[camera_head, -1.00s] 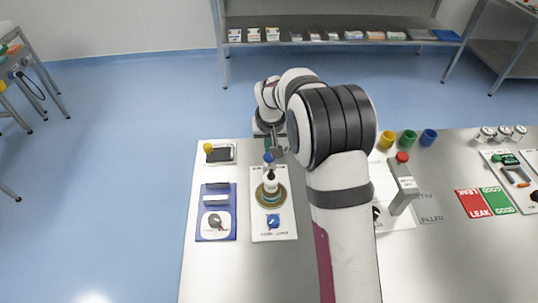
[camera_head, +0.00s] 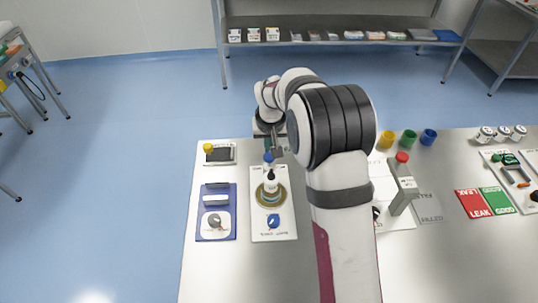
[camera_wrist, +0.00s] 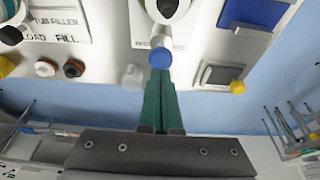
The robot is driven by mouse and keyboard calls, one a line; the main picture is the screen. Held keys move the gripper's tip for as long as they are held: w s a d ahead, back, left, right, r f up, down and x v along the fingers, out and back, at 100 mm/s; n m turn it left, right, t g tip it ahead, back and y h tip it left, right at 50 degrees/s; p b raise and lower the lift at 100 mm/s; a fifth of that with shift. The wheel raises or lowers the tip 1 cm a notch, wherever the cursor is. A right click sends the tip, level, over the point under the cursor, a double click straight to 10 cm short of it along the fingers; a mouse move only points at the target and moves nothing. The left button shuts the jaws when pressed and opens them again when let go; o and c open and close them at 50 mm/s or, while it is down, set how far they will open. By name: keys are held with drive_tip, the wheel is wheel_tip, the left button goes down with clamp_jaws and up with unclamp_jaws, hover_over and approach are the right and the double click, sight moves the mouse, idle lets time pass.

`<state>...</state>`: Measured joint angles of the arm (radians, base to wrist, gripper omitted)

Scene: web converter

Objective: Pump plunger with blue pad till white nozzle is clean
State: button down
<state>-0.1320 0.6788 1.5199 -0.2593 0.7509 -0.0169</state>
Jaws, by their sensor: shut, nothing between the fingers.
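The blue pad (camera_head: 268,157) tops the plunger of a small device on a white board (camera_head: 260,233). In the wrist view the blue pad (camera_wrist: 160,58) lies right at the tips of my gripper (camera_wrist: 159,74). The green fingers are together with nothing between them. The tips touch or nearly touch the pad; I cannot tell which. A white cylinder (camera_wrist: 133,77) stands left of the pad in the wrist view; I cannot tell if it is the nozzle. In the head view a white bottle with a dark top (camera_head: 270,186) stands on a round gold-green base below the pad.
A blue board (camera_head: 216,230) and a small dark-screened box with a yellow knob (camera_head: 220,153) lie left. A grey upright with a red knob (camera_head: 402,185) stands right of my arm. Yellow, green and blue cups (camera_head: 408,138) stand at the back right.

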sight(269, 156)
drive_tip(key=shift+f, duration=1.8)
drive_tip(key=shift+r, duration=1.85)
wheel_tip(269, 156, up, 6)
